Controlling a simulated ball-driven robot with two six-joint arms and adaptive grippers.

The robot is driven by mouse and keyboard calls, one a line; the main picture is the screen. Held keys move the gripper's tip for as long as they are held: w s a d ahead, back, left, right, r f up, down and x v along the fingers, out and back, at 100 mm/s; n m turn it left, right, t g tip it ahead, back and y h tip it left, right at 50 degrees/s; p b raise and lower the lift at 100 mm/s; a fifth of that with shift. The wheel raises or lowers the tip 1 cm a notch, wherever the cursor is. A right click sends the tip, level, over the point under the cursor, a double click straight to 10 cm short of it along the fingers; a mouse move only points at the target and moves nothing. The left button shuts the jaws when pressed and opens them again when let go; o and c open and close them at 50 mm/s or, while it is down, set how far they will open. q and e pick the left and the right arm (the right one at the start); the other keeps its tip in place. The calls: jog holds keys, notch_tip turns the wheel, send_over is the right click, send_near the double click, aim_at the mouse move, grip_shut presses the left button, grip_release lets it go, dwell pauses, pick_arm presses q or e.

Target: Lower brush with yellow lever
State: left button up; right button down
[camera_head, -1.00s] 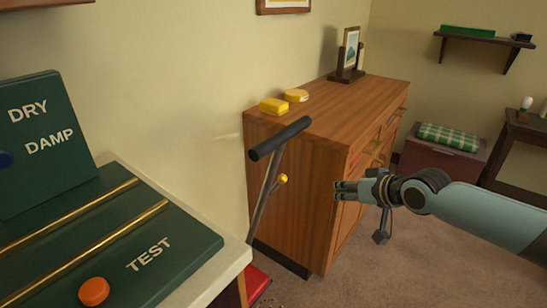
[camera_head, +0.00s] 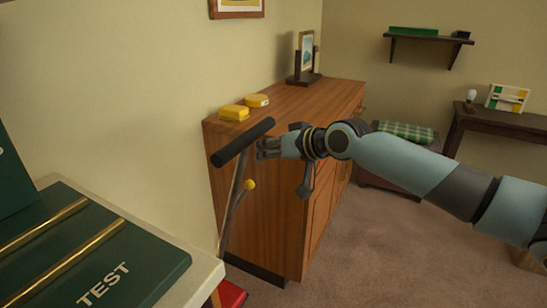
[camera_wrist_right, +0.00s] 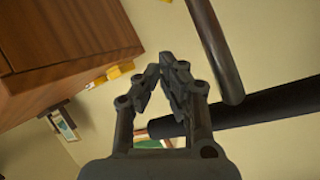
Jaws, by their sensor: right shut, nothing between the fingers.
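A dark pole with a thick black crossbar handle (camera_head: 243,142) stands between the green-topped counter and the wooden chest. A small yellow knob (camera_head: 250,184) sticks out from the pole below the handle. A red base (camera_head: 230,294) shows at its foot, partly hidden by the counter; I cannot make out a brush there. My right gripper (camera_head: 260,149) is shut and empty beside the handle's right side, above the knob. In the right wrist view the shut fingers (camera_wrist_right: 168,62) are close to the pole (camera_wrist_right: 214,50) and the handle (camera_wrist_right: 255,108); contact is unclear. My left gripper is out of view.
The wooden chest (camera_head: 256,200) stands right behind the pole, with yellow items (camera_head: 235,112) on top. The green panel marked TEST (camera_head: 120,265) lies on the counter at left.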

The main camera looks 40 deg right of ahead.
aim_at(242, 195)
jog(key=shift+w+a+f+b, duration=0.1)
jog(key=shift+w+a+f, duration=0.2)
jog(key=shift+f, duration=0.45)
jog(key=shift+w+a+f+b, duration=0.15)
jog(key=shift+a+f, duration=0.25)
jog(key=shift+f, duration=0.4)
jog(key=shift+w+a+f+b, duration=0.1)
jog(key=shift+w+a+f, duration=0.25)
jog(key=shift+f, duration=0.4)
